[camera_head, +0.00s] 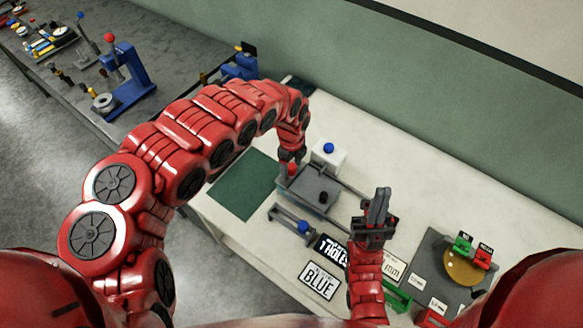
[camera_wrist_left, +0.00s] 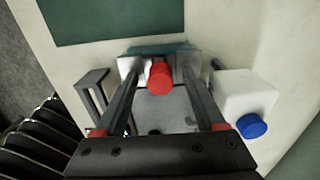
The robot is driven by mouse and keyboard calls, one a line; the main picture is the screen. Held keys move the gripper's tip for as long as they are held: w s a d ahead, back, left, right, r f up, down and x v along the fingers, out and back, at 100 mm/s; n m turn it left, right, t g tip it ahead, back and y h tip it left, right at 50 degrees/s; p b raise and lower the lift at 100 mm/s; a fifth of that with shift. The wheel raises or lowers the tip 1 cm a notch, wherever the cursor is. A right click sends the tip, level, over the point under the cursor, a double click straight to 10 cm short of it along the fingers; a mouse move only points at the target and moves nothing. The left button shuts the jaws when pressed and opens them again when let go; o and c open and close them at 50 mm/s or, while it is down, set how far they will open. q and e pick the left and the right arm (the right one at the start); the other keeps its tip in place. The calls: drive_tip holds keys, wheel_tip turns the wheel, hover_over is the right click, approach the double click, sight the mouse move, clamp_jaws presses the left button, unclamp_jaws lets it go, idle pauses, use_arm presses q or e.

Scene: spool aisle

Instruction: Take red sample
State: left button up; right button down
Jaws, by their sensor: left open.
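The red sample (camera_wrist_left: 160,78) shows as a round red cap in the left wrist view, near the far edge of a grey tray (camera_head: 327,207). Its red top (camera_head: 293,169) also shows in the head view, below my left gripper. My left gripper (camera_wrist_left: 158,66) is open, with its fingers on either side of the red cap; I cannot tell if they touch it. The sample's lower part is hidden. My right gripper (camera_head: 379,203) points up at the right of the tray, its fingers close together, with nothing visibly held.
A white block with a blue cap (camera_wrist_left: 249,127) stands right of the tray. A grey bracket with a blue knob (camera_head: 303,227) stands in front of it. A BLUE sign (camera_head: 319,281) and a grey board with a yellow disc (camera_head: 464,267) lie nearby. The green mat (camera_head: 243,184) is bare.

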use_arm(q)
clamp_jaws()
idle(0.4)
